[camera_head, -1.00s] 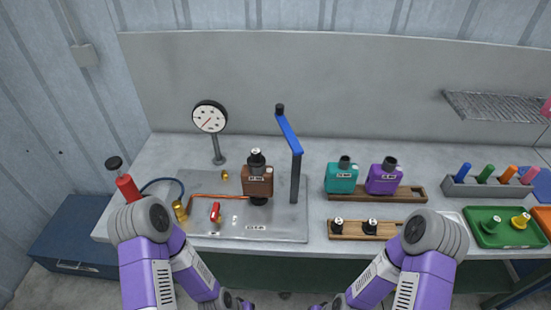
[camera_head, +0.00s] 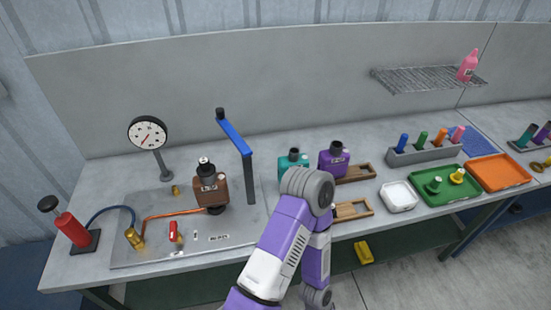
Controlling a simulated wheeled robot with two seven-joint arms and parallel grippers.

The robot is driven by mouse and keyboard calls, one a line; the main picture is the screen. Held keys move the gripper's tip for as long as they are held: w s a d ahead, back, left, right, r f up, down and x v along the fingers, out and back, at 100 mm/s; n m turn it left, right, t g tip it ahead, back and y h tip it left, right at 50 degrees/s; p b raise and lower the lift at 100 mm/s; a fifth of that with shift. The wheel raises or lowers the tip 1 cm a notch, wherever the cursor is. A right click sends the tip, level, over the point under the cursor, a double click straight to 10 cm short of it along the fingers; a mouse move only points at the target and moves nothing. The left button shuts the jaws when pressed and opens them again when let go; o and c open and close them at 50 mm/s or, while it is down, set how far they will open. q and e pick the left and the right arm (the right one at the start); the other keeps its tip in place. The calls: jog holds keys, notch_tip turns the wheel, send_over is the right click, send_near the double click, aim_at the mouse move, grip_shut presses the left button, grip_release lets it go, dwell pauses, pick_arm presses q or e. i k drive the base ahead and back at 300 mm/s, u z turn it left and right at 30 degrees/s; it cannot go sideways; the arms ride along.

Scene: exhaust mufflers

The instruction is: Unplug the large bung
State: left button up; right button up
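On the steel plate (camera_head: 130,248) stands a brown muffler (camera_head: 209,188). A black bung-like piece (camera_head: 206,172) with a pale top sits upright in its upper opening. Another black piece (camera_head: 216,210) shows under its right side. I cannot tell which piece is the large bung. A green bung (camera_head: 434,185) and a yellow bung (camera_head: 457,176) stand in the green tray (camera_head: 424,199). One of my arms rises from the bottom middle and hides part of the bench.
A blue angled arm on a post (camera_head: 250,180) stands just right of the brown muffler. A gauge (camera_head: 147,132) and red pump (camera_head: 73,229) are left. Teal (camera_head: 293,160) and purple (camera_head: 333,158) mufflers, wooden rack (camera_head: 352,209), white tray (camera_head: 398,197) and orange tray (camera_head: 499,172) are right.

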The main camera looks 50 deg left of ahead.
aim_at(205, 169)
jog(key=z, duration=1.05)
jog(key=k, duration=1.3)
jog(key=u, duration=1.45)
